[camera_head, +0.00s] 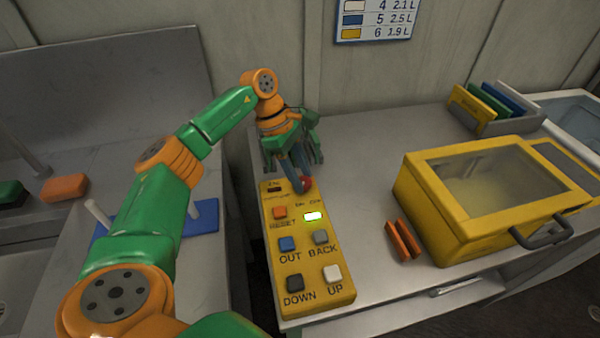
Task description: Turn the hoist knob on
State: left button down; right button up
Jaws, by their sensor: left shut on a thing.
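The yellow hoist control panel (303,263) lies on the grey counter, with buttons marked RESET, OUT, BACK, DOWN and UP. The red hoist knob (306,184) is at the panel's far end, partly hidden by my gripper. My left gripper (300,180) points down over that end, shut on the red knob. The knob's exact turn cannot be made out. My right gripper is out of view.
A yellow case (440,215) with a clear lid and grey handle stands on the right. Orange pieces (403,240) lie beside it. A rack of coloured plates (490,108) is at the back right. A blue board (203,217) lies on the left counter.

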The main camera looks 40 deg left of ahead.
aim_at(290, 184)
pick_arm(q)
jog(key=shift+c, duration=2.1)
grip_release()
jog(key=v, duration=0.7)
